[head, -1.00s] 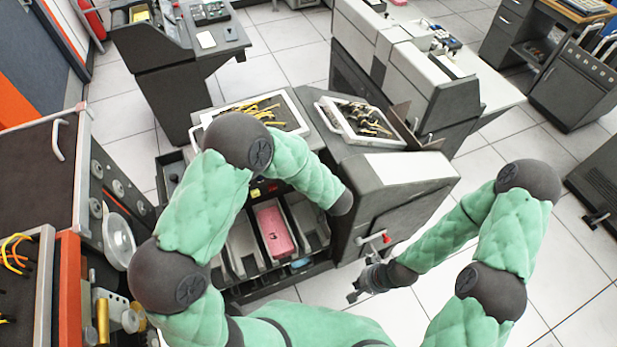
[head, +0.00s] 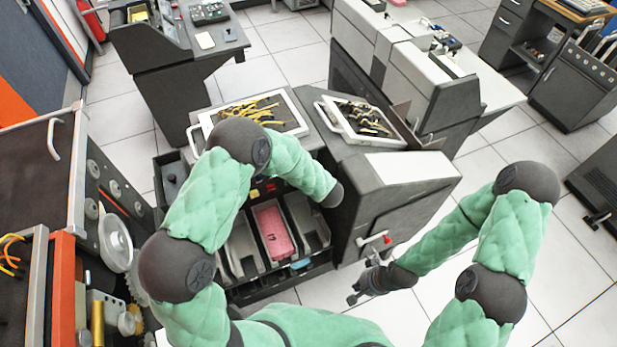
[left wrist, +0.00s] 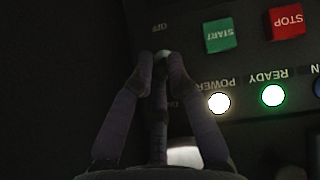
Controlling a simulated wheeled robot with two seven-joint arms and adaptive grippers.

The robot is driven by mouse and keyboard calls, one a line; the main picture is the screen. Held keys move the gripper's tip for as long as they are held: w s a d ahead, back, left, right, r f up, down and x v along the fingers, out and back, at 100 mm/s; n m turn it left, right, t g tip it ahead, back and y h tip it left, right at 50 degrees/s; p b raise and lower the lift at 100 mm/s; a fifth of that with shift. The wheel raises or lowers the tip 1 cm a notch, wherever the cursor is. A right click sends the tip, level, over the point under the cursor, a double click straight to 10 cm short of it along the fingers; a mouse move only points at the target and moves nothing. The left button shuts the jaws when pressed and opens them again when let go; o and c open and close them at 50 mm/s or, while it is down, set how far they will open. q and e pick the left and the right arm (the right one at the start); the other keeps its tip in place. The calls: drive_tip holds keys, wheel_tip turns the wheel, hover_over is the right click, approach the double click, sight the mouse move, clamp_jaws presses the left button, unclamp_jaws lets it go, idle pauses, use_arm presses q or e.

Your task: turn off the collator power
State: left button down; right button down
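The collator (head: 375,205) stands in front of me, with pink cards (head: 272,228) in one of its pockets. In the left wrist view, its dark panel has a green START button (left wrist: 219,36), a red STOP button (left wrist: 287,22), a lit POWER lamp (left wrist: 219,103) and a lit READY lamp (left wrist: 273,96). A light-tipped power switch (left wrist: 162,53) shows between OFF and ON labels. My left gripper (left wrist: 160,65) has its fingertips close together around this tip; its body is hidden in the head view. My right gripper (head: 362,287) hangs low before the collator, too small to judge.
Two trays with wiring (head: 255,113) (head: 358,118) lie on the collator's top. A machine with dials (head: 113,190) stands close at the left. A grey desk (head: 175,65) and a pale machine (head: 425,70) stand behind.

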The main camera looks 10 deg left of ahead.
use_arm(q)
drive_tip(key=shift+s+f, duration=0.1)
drive_tip(key=shift+s+f+m+t+y+b, duration=0.1)
drive_tip(key=shift+f+t+y+b, duration=1.1)
drive_tip(key=shift+b, duration=2)
drive_tip(key=shift+f+m+t+y+b, duration=0.2)
drive_tip(key=shift+t+y+b, duration=0.6)
drive_tip(key=shift+t+b, duration=1.8)
drive_tip(key=shift+s+f+t+y+b, duration=0.1)
drive_tip(key=shift+f+t+y+b, duration=0.75)
drive_tip(key=shift+b, duration=3)
drive_tip(key=shift+r+y, duration=0.1)
drive_tip(key=shift+y, duration=0.15)
drive_tip(key=c, duration=1.5)
unclamp_jaws()
drive_tip(key=shift+r, duration=0.1)
drive_tip(key=shift+w, duration=0.1)
